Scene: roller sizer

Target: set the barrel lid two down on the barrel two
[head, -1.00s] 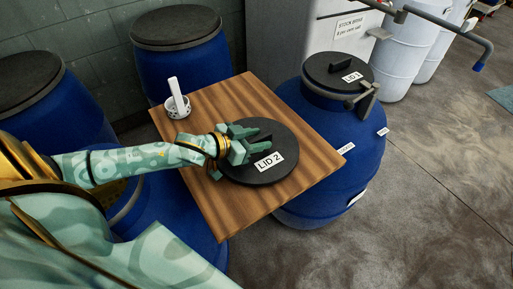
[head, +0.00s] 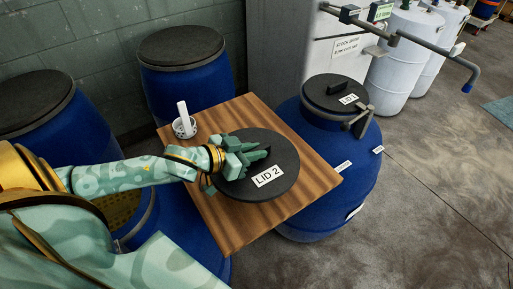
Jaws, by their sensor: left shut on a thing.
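Barrel lid two (head: 281,190), a black disc with a white LID 2 label, is over the wooden table top; I cannot tell whether it rests on it or is slightly raised. My left gripper (head: 241,158) reaches in from the left and is shut on the lid's handle, which its fingers mostly hide. A blue barrel (head: 178,213) at lower left, partly under my left arm and beside the table, looks open, with a yellowish perforated inside. No name shows on it, so I cannot confirm it is barrel two. My right gripper is out of view.
A small white cup (head: 184,127) with an upright white piece stands on the wooden table (head: 309,185) at its far left corner. A blue barrel with lid one (head: 337,92) and a clamp stands right of the table. Dark-topped blue barrels (head: 184,85) stand behind. Floor at right is clear.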

